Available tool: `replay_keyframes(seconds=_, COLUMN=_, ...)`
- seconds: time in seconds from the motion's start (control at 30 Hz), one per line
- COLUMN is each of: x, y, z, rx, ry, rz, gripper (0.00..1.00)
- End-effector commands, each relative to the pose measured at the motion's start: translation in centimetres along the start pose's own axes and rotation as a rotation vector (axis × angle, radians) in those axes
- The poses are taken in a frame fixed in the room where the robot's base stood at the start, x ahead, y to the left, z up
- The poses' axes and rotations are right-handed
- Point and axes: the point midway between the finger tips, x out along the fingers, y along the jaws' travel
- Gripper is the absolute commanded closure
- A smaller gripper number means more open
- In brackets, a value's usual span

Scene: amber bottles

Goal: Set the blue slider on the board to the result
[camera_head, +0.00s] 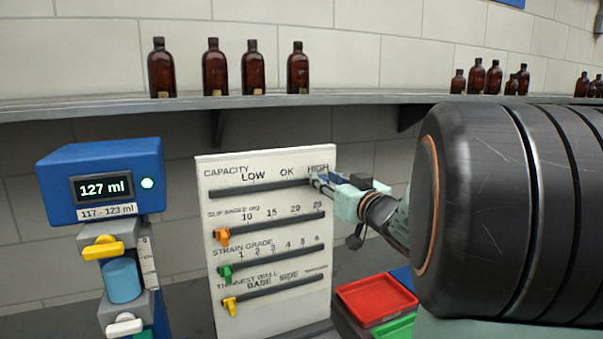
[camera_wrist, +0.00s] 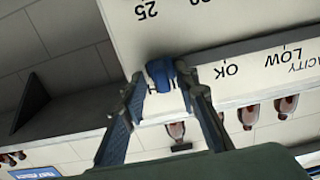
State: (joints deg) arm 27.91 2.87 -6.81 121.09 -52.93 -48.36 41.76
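The white board (camera_head: 205,180) stands upright with labelled rows for capacity, strain grade and others. The top row reads CAPACITY with LOW, OK and HIGH. In the wrist view the blue slider (camera_wrist: 160,73) sits at the HIGH label, between my fingertips, which close on its sides. My gripper (camera_head: 318,183) is at the right end of the capacity slot in the head view, and shows in the wrist view (camera_wrist: 161,80). The slider is hard to make out behind it in the head view. The blue meter (camera_head: 55,190) reads 127 ml above a label 117 - 123 ml.
Lower rows hold an orange slider (camera_head: 222,236), a green slider (camera_head: 225,272) and a yellow slider (camera_head: 230,305) at their left ends. A red tray (camera_head: 375,300) lies right of the board. Several amber bottles (camera_head: 215,70) stand on the shelf (camera_head: 350,98) above.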

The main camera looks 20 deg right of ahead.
Motion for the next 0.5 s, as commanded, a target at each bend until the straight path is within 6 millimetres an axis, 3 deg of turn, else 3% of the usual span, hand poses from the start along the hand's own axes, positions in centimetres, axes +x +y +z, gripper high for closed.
replay_keyframes(seconds=0.5, x=0.0, y=0.0, z=-8.6, rx=-0.004, ry=0.005, rz=0.0, gripper=0.72)
